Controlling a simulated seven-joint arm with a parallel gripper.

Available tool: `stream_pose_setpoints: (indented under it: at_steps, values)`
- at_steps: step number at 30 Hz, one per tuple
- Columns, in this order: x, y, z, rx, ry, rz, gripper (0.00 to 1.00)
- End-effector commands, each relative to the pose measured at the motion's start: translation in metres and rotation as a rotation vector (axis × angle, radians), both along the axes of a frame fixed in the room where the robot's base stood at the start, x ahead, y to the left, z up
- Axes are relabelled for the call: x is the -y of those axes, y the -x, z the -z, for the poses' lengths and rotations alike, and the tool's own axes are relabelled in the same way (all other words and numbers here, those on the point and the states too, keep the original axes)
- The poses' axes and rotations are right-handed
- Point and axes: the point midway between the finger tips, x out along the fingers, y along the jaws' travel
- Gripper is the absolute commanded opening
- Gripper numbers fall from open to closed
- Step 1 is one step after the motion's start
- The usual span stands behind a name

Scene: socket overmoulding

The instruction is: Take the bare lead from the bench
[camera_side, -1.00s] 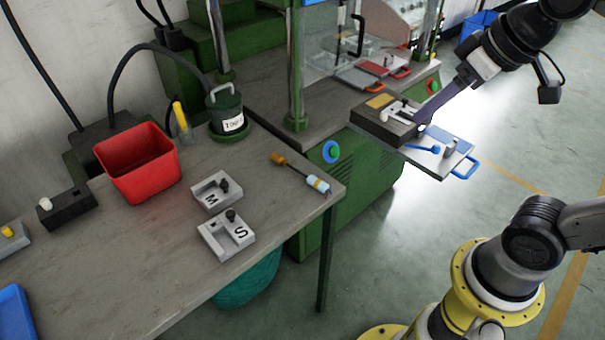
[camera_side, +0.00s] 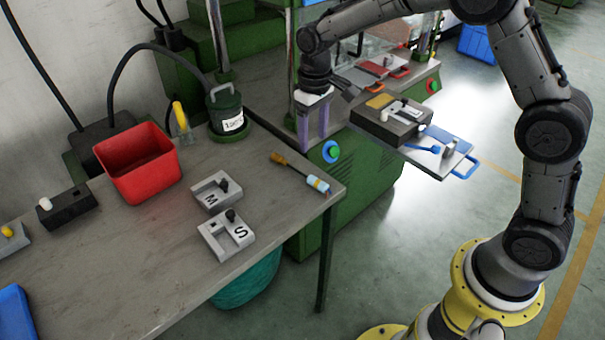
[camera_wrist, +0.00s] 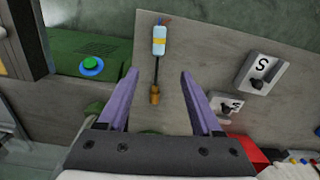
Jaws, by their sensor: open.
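The lead (camera_side: 303,172) lies on the grey bench (camera_side: 275,215) near its right corner. It has a brown end, a thin dark middle and a pale blue end with a yellow band. In the wrist view the lead (camera_wrist: 156,70) lies lengthwise between the finger lines, pale blue end farther up and brown end lower. My gripper (camera_side: 313,140) points down with its purple fingers apart and empty, above and beyond the lead in the side view. The open fingers also show in the wrist view (camera_wrist: 159,72), apart from the lead.
Two grey fixtures, marked M (camera_side: 216,190) and S (camera_side: 227,235), sit left of the lead. A red bin (camera_side: 140,165) and a green pot (camera_side: 225,110) stand farther back. A tray (camera_side: 440,155) juts out right.

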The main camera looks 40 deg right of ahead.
Motion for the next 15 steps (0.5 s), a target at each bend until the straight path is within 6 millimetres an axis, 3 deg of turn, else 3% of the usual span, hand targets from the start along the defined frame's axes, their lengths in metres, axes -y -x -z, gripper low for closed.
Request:
stream_pose_setpoints:
  at_steps: [9, 15]
  values:
    - [0.0, 0.002, 0.057, -0.004, 0.0, -0.001, 0.67]
    - [0.0, 0.001, 0.078, -0.001, 0.0, -0.001, 0.67]
